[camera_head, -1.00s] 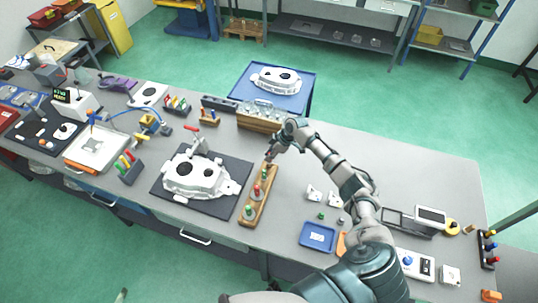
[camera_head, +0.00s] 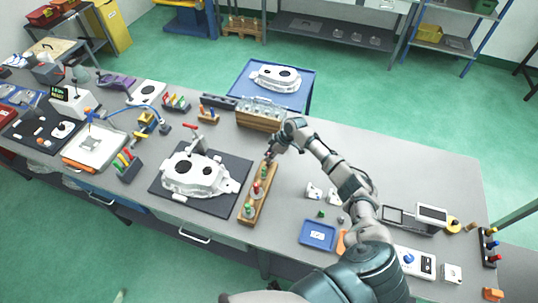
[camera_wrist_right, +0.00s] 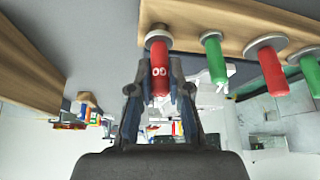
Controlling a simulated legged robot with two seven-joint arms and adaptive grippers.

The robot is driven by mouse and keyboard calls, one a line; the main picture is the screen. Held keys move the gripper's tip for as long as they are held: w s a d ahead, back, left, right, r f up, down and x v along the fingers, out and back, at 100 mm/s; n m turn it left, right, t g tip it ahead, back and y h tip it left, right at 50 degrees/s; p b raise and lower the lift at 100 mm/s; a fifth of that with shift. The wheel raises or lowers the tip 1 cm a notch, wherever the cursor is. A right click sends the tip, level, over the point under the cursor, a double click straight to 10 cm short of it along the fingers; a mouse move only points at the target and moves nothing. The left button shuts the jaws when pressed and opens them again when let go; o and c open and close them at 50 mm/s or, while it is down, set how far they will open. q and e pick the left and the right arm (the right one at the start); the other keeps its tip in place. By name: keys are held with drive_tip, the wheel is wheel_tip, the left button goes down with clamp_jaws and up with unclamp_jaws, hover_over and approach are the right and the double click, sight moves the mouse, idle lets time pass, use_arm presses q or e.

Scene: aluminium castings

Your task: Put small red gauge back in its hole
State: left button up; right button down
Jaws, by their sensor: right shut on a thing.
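My right gripper (camera_wrist_right: 160,95) is shut on a small red gauge (camera_wrist_right: 159,68) with white marks on its handle. The gauge's grey collar is close against the wooden rack (camera_wrist_right: 210,14); I cannot tell whether it is fully seated. In the head view my right gripper (camera_head: 270,157) is at the far end of the wooden rack (camera_head: 254,207), and it hides the held gauge. A green gauge (camera_wrist_right: 214,58), a larger red gauge (camera_wrist_right: 271,68) and another green gauge (camera_wrist_right: 311,72) are in the same rack. My left gripper is not in view.
A white casting (camera_head: 194,175) lies on a dark mat (camera_head: 233,163) left of the rack. A wooden box with clear parts (camera_head: 258,119) stands behind the gripper. A blue tray (camera_head: 318,235) and small white parts (camera_head: 314,191) lie to the right.

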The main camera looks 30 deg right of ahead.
drive_tip(key=shift+f+b, duration=0.5)
drive_tip(key=shift+f, duration=0.3)
drive_tip(key=c, duration=1)
unclamp_jaws()
drive_tip(key=shift+c, duration=0.2)
drive_tip(key=v, duration=1.2)
